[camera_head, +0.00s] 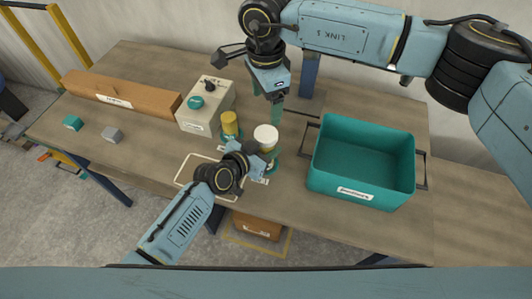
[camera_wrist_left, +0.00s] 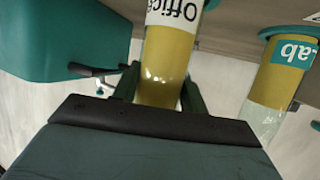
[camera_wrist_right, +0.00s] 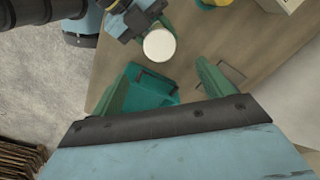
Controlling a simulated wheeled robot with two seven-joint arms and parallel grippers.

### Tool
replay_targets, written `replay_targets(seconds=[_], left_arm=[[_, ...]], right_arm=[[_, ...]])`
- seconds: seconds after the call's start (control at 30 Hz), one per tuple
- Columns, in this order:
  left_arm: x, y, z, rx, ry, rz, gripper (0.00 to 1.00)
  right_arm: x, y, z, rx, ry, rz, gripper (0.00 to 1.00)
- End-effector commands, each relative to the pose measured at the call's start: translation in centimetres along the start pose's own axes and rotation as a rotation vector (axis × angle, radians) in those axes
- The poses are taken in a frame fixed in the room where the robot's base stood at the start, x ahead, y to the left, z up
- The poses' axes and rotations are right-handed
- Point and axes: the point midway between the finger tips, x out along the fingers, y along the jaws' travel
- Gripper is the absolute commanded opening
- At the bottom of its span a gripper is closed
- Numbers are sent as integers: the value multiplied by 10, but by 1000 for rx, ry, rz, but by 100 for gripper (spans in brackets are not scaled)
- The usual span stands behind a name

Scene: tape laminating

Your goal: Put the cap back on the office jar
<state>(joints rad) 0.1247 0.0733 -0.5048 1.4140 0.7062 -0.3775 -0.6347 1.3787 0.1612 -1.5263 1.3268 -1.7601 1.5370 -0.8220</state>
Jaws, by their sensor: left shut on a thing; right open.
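The office jar (camera_wrist_left: 165,70), yellow with a white "Office" label, is between the fingers of my left gripper (camera_wrist_left: 157,95), which is shut on it. A white round cap (camera_head: 266,133) appears on top of the jar; it also shows from above in the right wrist view (camera_wrist_right: 159,44). I cannot tell how firmly it is seated. My left gripper (camera_head: 262,158) is at the jar's near side in the head view. My right gripper (camera_head: 277,108) is open and empty, above and behind the cap, with its fingers (camera_wrist_right: 166,76) apart from it.
The lab jar (camera_head: 230,122), yellow with a teal label, stands just left. A grey box (camera_head: 207,117) with a dark knob and a long brown box (camera_head: 120,95) are farther left. A teal bin (camera_head: 361,183) is on the right.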

Motion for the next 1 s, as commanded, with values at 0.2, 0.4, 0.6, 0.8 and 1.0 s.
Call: replay_targets(seconds=[0.2, 0.4, 0.6, 0.8, 1.0], left_arm=[[0, 0, 0, 0, -1, 1, 0], [0, 0, 0, 0, -1, 1, 0], [0, 0, 0, 0, -1, 1, 64], [0, 0, 0, 0, 0, 0, 68], [-5, 0, 0, 0, -1, 0, 68]], right_arm=[[-13, 0, 0, 0, -1, 1, 79], [-13, 0, 0, 0, -1, 1, 79], [-13, 0, 0, 0, 0, 1, 79], [-13, 0, 0, 0, 0, 1, 79], [-14, 0, 0, 0, 0, 1, 79]])
